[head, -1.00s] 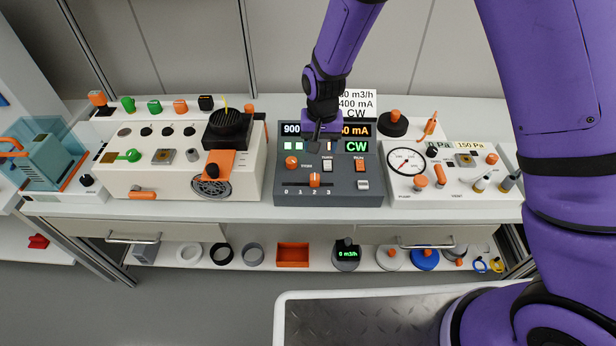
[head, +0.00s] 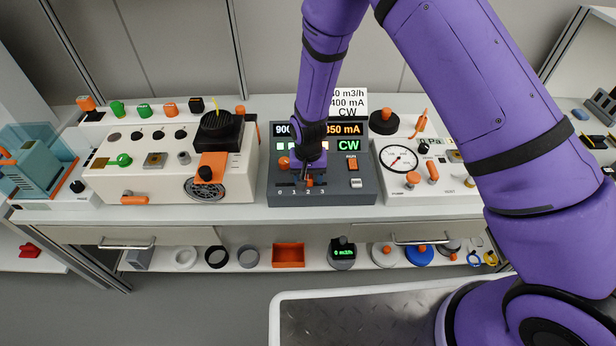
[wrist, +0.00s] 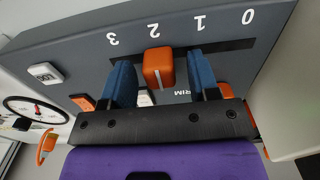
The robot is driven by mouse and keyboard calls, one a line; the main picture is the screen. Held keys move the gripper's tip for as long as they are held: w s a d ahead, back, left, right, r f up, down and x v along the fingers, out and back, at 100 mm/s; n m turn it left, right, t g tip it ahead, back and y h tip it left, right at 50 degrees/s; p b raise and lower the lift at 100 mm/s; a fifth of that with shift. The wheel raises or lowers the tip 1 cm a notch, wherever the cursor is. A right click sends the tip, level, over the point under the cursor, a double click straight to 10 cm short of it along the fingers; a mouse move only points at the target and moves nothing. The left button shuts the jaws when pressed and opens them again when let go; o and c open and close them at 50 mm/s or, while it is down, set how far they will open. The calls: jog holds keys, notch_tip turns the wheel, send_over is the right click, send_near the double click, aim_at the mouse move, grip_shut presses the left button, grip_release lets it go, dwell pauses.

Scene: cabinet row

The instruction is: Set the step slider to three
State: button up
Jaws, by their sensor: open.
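The step slider's orange knob (head: 309,182) sits in a horizontal slot on the front of the dark grey panel (head: 365,194), which is marked 0, 1, 2, 3. In the wrist view, upside down, the knob (wrist: 158,70) stands at the 2. My gripper (head: 307,173) is over the panel from above. In the wrist view my gripper (wrist: 160,62) is open, with one blue finger on each side of the knob. Gaps show between the knob and both fingers. The left finger in that view is near the 3 side, the right one near the 1.
An orange rocker switch (head: 353,163) and a white button (head: 356,183) are right of the slider. An orange round knob (head: 283,163) is to its upper left. A white gauge box (head: 392,184) stands to the right, a cream box (head: 235,185) to the left.

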aim_at(323, 184)
jog(key=shift+f, duration=0.2)
grip_shut()
jog(key=shift+s+d, duration=0.1)
jog(key=shift+d, duration=2.1)
grip_release()
jog(key=shift+d, duration=0.1)
notch_tip(323, 184, up, 11)
